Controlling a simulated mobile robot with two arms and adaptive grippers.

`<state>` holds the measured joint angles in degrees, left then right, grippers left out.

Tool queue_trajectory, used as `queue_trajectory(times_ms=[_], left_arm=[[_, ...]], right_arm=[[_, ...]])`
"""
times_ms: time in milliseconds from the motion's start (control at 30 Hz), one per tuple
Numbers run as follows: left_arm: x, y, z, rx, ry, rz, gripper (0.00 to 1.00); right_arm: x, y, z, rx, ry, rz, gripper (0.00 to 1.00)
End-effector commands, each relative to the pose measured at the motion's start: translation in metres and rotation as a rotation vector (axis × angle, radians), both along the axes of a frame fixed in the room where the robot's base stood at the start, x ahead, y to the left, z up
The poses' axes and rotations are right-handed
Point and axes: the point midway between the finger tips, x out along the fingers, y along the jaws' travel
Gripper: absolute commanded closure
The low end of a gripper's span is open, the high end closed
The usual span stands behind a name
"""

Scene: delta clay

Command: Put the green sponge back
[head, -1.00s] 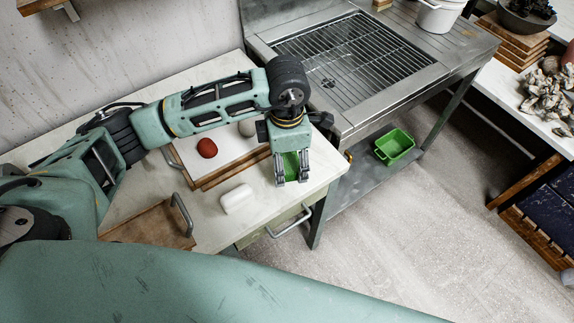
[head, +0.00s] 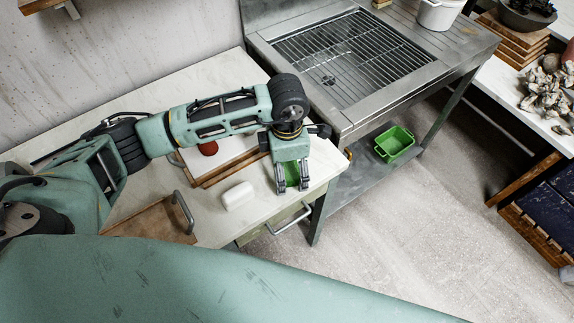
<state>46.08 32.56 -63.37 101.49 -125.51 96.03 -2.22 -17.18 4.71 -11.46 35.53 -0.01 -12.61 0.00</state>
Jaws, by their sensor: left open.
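The green sponge (head: 292,181) shows between the fingers of my left gripper, near the right front corner of the white-topped table. Most of it is hidden by the gripper. My left gripper (head: 293,187) points down with its fingers apart, one on each side of the sponge. I cannot tell whether the fingers touch it. My right gripper is not in view.
A white block (head: 238,196) lies left of the gripper. A wood-edged white board (head: 232,150) with a red item (head: 208,148) lies behind.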

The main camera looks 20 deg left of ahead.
Motion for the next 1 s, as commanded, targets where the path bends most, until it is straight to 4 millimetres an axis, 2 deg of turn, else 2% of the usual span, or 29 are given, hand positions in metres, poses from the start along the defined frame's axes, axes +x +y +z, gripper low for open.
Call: queue_trajectory(times_ms=[233, 367, 800, 1000], left_arm=[[0.000, 0.000, 0.002, 0.000, 0.000, 0.000, 0.16], [0.001, 0.000, 0.010, -0.002, -0.003, 0.000, 0.16], [0.001, 0.000, 0.099, 0.000, -0.004, -0.001, 0.16], [0.000, -0.001, 0.120, 0.000, -0.001, 0.000, 0.16]], right_arm=[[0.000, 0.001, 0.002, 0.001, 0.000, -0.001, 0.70], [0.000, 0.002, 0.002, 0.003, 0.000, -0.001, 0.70], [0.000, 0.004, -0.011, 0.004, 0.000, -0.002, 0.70], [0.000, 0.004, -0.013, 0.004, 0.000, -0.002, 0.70]])
